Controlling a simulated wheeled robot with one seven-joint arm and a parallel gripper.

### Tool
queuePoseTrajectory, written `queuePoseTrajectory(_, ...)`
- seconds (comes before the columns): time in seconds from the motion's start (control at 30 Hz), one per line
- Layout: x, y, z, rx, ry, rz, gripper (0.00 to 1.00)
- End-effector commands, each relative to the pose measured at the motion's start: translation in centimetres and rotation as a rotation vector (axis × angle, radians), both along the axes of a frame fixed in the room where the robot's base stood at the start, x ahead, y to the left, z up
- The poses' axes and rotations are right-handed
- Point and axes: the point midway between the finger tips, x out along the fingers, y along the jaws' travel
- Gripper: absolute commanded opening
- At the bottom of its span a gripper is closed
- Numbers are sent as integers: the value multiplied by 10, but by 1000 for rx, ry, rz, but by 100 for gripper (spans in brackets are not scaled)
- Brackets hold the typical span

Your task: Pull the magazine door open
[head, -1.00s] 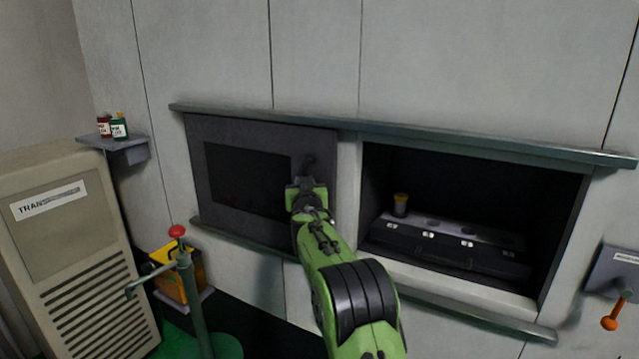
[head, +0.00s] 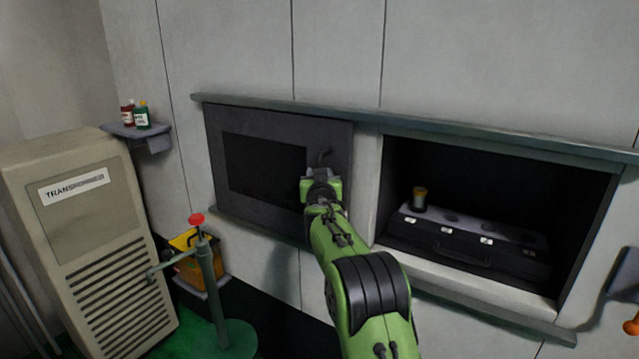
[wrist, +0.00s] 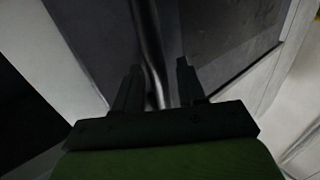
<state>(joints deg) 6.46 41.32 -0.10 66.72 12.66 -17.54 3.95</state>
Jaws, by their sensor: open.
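The dark grey door (head: 215,150) with a black window panel sits in the left part of the wall recess, between an upper and a lower rail. Its dark bar handle (head: 323,157) is near its right edge. The handle also shows in the wrist view (wrist: 152,45) as a bar running between the fingers. My gripper (head: 320,178) is at the handle, its jaws open with one finger on each side of the bar, also in the wrist view (wrist: 158,75). I cannot tell whether either finger touches it. My gripper hides the handle's lower part in the head view.
Right of the door is an open dark compartment holding a black rack (head: 470,245) with a yellow-topped piece (head: 420,197). A beige transformer cabinet (head: 95,240) and a green post with a red knob (head: 205,270) stand at left. A small shelf (head: 140,133) holds bottles.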

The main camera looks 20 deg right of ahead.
Motion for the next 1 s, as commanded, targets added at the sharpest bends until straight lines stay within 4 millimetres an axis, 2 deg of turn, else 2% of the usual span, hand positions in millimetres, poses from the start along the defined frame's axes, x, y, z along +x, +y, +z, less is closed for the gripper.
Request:
queuePoseTrajectory(0.17,-29,10,-2,-2,-2,1,40)
queuePoseTrajectory(0.5,-114,40,-2,-1,-3,3,40)
queuePoseTrajectory(0.6,-132,46,-1,0,-3,4,40)
queuePoseTrajectory(0.73,-144,50,-1,-1,-2,3,40)
queuePoseTrajectory(1.0,-146,50,0,0,-1,2,40)
